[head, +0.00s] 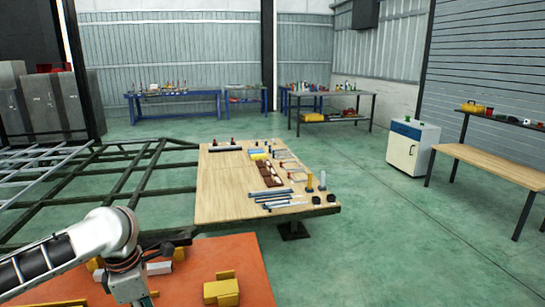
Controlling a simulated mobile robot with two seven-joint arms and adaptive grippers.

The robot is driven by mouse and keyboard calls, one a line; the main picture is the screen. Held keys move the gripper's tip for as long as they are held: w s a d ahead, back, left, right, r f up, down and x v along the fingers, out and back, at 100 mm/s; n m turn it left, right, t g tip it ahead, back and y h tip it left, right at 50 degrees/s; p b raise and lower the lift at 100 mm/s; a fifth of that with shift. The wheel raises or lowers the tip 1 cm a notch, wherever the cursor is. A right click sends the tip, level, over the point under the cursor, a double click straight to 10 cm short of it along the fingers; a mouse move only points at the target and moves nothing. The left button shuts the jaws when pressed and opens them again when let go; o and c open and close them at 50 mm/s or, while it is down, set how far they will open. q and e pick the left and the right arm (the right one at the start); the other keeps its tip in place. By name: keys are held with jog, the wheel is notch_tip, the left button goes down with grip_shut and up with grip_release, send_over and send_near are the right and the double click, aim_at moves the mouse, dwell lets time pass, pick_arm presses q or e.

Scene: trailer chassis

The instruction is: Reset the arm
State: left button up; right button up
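One of my arms, the left, comes in from the lower left of the head view. It reaches over an orange surface (240,262) and bends downward at a white joint. Its end runs to the bottom edge of the picture, so the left gripper's fingers are not visible. My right arm and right gripper are not in view. Yellow blocks (221,290) and a small white piece lie on the orange surface near the arm.
A wooden table (222,205) with rods, brown pieces and small tools stands ahead. The dark trailer frame (120,190) spreads to its left. A white cabinet (412,147) and a wooden bench (490,163) stand at the right. The green floor (385,240) at right is clear.

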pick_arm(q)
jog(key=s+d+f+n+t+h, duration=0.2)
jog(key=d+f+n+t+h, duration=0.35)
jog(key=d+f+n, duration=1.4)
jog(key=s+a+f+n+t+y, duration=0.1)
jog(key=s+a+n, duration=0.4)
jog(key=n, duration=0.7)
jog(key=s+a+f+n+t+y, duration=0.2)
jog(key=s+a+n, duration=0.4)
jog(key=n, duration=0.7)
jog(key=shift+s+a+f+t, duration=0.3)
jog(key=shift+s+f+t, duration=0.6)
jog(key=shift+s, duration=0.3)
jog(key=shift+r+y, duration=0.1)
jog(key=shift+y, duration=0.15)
